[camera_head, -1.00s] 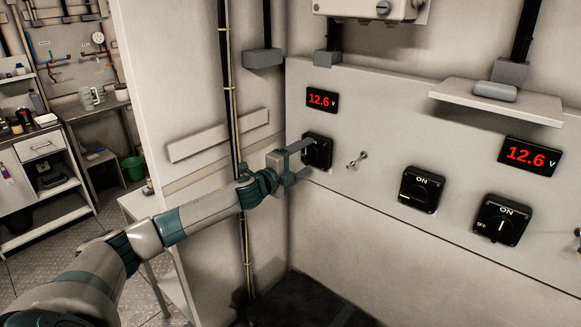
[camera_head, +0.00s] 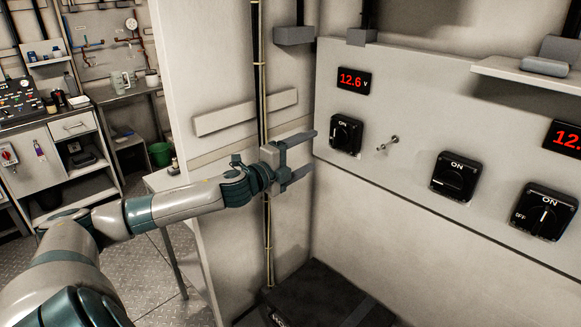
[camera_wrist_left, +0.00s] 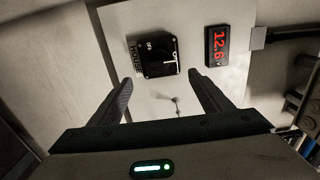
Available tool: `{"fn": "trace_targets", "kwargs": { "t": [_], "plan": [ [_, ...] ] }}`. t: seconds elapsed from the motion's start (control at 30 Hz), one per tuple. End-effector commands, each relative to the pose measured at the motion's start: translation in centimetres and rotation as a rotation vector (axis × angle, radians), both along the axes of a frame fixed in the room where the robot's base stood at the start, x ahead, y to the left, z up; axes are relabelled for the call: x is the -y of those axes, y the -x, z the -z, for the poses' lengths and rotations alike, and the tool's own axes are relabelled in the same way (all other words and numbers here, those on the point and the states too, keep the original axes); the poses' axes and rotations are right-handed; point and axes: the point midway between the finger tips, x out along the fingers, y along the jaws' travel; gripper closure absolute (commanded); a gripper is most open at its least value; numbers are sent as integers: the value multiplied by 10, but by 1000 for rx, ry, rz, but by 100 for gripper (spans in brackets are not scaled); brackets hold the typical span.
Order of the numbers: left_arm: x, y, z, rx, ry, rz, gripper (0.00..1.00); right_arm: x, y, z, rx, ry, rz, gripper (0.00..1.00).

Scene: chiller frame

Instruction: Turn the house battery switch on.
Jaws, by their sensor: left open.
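The leftmost rotary switch (camera_head: 346,134) is a black square unit with ON at the top, below a red 12.6 V display (camera_head: 353,80). In the left wrist view the switch (camera_wrist_left: 153,56) appears turned sideways, and its side lettering seems to read HOUSE. A pale mark shows on its knob, but I cannot tell its exact setting. My left gripper (camera_head: 308,153) is open and empty, just left of the switch and apart from it. In the wrist view my left gripper (camera_wrist_left: 158,78) has its fingers spread below the switch. My right gripper is not in view.
A small metal toggle (camera_head: 388,144) sits right of the switch. Two more black rotary switches, a middle one (camera_head: 454,177) and a right one (camera_head: 544,212), are on the same panel. A shelf (camera_head: 520,78) juts out above. A dark box (camera_head: 318,300) stands below.

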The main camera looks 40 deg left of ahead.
Motion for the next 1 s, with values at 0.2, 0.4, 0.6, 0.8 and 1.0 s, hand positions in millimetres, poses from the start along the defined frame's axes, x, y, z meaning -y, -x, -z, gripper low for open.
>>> {"fn": "trace_targets", "kwargs": {
  "t": [0.2,0.4,0.6,0.8,1.0],
  "plan": [
    [-2,20,4,-3,-1,-1,28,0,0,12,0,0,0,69],
    [-2,35,3,-3,-2,1,28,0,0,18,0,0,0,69],
    [-5,47,3,-3,-1,-1,28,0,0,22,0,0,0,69],
    [-5,56,2,-2,0,-1,28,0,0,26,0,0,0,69],
    [-4,60,0,-1,-2,0,28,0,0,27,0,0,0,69]
  ]
}}
